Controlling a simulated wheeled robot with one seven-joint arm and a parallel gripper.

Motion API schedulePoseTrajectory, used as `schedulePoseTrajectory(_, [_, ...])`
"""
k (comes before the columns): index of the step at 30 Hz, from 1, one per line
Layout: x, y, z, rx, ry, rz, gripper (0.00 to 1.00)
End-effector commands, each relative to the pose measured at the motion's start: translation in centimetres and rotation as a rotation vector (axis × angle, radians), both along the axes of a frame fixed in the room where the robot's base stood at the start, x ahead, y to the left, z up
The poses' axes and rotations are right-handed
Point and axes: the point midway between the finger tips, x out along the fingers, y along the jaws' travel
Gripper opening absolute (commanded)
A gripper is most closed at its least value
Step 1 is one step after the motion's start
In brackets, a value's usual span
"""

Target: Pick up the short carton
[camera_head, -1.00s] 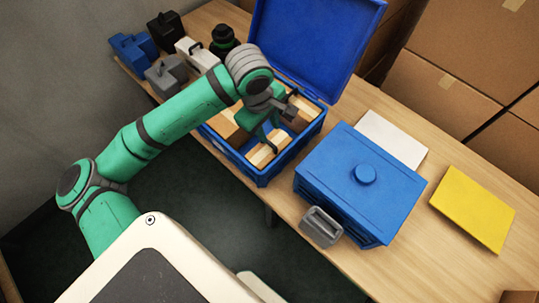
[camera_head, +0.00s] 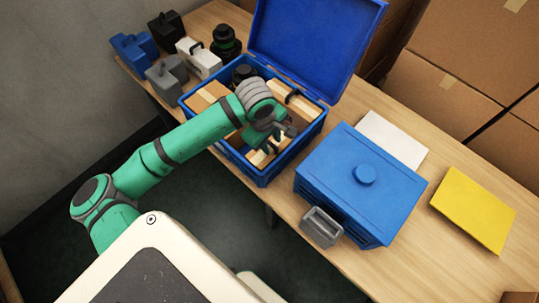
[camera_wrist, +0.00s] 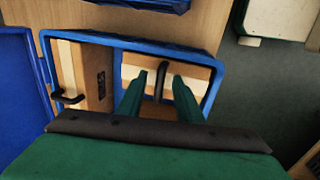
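The open blue crate (camera_head: 262,177) holds several light wooden-looking cartons. A short carton (camera_head: 257,158) lies at its near side, partly hidden by my gripper (camera_head: 272,143). In the wrist view this short carton (camera_wrist: 195,72) lies across the crate's right part and has a dark handle (camera_wrist: 160,80). My gripper's green fingers (camera_wrist: 161,92) are apart, one on each side of that handle, with gaps visible. Whether the fingertips are level with the handle or above it, I cannot tell. A longer carton (camera_wrist: 90,75) with a black handle stands at the left in the wrist view.
The crate's raised blue lid (camera_head: 315,40) stands behind it. A closed blue box (camera_head: 360,185) with a grey handle is right of it. Blue, black, grey and white objects (camera_head: 165,75) stand at the left. A yellow sheet (camera_head: 475,208) lies far right.

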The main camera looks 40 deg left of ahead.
Motion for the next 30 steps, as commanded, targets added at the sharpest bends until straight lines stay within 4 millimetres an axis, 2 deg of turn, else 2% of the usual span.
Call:
schedulePoseTrajectory(2, [0.00, -0.01, 0.01, 0.000, 0.000, 0.000, 0.30])
schedulePoseTrajectory(3, [0.00, -0.01, 0.02, 0.000, 0.000, 0.000, 0.21])
schedulePoseTrajectory(6, [-0.02, -0.02, 0.02, 0.000, 0.000, 0.000, 0.00])
schedulePoseTrajectory(30, [-0.01, -0.02, 0.05, 0.000, 0.000, 0.000, 0.00])
